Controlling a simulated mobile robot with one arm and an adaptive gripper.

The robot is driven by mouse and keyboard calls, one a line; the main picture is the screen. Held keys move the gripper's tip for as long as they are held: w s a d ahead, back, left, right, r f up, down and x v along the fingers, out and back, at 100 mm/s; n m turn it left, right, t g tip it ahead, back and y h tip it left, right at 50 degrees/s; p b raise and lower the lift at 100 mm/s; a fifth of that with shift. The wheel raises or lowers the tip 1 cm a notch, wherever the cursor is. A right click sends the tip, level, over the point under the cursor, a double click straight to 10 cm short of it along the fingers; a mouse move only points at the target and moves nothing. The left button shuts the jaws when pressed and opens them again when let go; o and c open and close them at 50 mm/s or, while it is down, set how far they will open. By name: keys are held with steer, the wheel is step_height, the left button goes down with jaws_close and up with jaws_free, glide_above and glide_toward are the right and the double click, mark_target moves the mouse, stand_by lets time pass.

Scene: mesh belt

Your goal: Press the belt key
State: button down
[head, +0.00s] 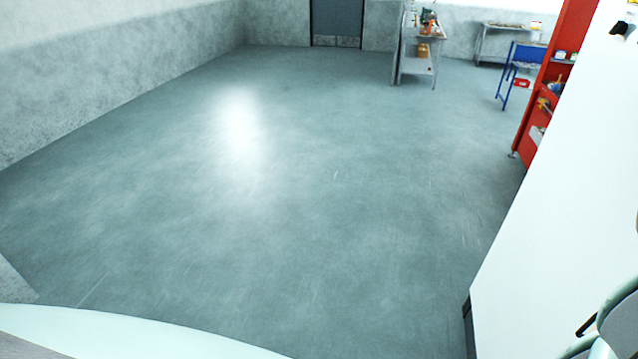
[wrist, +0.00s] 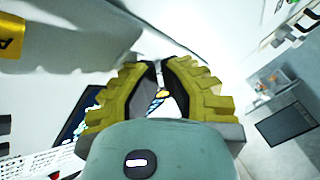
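I cannot make out the belt key for certain in either view. My gripper (wrist: 160,66) fills the middle of the wrist view, with two ribbed olive-yellow fingers and dark inner pads. The fingertips are close to each other with a narrow gap showing between them; whether they meet is unclear. A small patch of orange and white shows through the gap, too small to name. A dark screen-like panel (wrist: 76,112) is partly hidden behind the left finger. The gripper is not seen in the head view.
The head view shows a wide clear grey floor (head: 250,210). A large white surface (head: 565,190) stands close on the right, beside a red shelf unit (head: 545,95). A grey rack (head: 418,65), a blue-framed table (head: 513,60) and a dark door (head: 337,20) are at the back.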

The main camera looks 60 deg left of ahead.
steer(key=shift+s+a, duration=0.55)
steer(key=shift+a, duration=0.05)
steer(key=shift+s+a+p, duration=0.6)
steer(key=shift+s+a, duration=1)
steer(key=shift+a, duration=0.3)
